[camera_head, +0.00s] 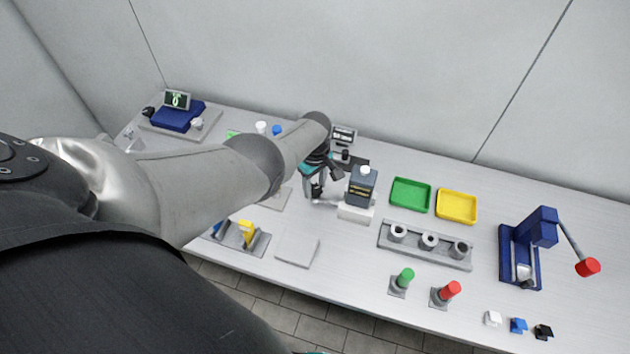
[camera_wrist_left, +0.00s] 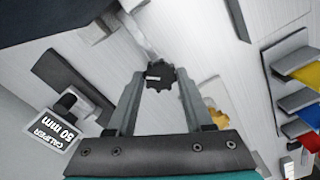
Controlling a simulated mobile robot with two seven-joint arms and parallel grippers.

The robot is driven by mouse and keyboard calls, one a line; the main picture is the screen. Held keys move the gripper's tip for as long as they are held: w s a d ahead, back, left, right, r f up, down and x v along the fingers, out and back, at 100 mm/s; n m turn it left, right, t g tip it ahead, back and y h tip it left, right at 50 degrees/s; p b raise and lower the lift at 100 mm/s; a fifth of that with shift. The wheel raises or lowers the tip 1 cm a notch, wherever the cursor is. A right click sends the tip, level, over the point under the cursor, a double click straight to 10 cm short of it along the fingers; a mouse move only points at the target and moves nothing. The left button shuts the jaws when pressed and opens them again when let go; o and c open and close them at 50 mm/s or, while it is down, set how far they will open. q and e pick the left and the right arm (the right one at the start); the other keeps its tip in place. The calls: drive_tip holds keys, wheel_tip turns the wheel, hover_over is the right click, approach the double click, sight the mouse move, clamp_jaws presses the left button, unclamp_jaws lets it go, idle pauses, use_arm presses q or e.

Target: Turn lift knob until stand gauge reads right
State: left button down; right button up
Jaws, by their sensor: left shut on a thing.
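My left gripper (camera_head: 315,190) is at the middle of the table, left of a white stand (camera_head: 355,213). A dark bottle-shaped object (camera_head: 361,188) with a white cap sits on the stand. In the left wrist view, a black toothed knob (camera_wrist_left: 160,75) lies between the fingertips of my left gripper (camera_wrist_left: 158,82), which is shut on it. A pale rod (camera_wrist_left: 143,38) runs away from the knob. I cannot make out a gauge scale on the stand. My right gripper is not in view.
A caliper display (camera_wrist_left: 52,132) reads 50 mm; it stands behind the gripper in the head view (camera_head: 343,136). Green (camera_head: 410,195) and yellow (camera_head: 457,206) trays lie right of the stand. A grey holder (camera_head: 425,245) with rings stands in front of them.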

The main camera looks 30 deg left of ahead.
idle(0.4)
use_arm(q)
drive_tip(key=shift+c, duration=1.5)
unclamp_jaws()
wheel_tip(320, 180, up, 5)
drive_tip(key=p, duration=0.4)
drive_tip(key=shift+r, duration=0.1)
drive_tip(key=shift+r+p, duration=0.7)
drive_tip(key=shift+r, duration=0.55)
drive_tip(key=r, duration=0.1)
wheel_tip(320, 180, up, 7)
hover_over(315, 189)
drive_tip(key=shift+f, duration=0.2)
drive_tip(key=shift+s, duration=0.1)
